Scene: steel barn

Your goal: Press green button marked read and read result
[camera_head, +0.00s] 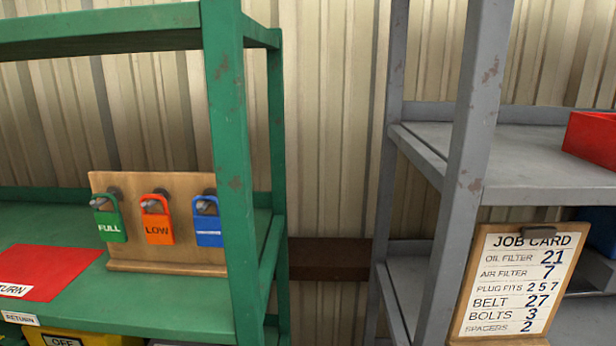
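No green button marked read is visible in the head view. A green tag marked FULL (109,219) hangs on a peg of a wooden board (150,260) on the green shelf. An orange tag marked LOW (157,220) and a blue tag (208,222) with lettering too small to read hang beside it. Neither of my grippers is in view.
The green rack (226,130) stands at left, with a red mat (45,271) and a yellow container (85,339). The grey rack (466,150) at right holds a red bin (592,137). A job card clipboard (522,283) leans there. A gap separates the racks.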

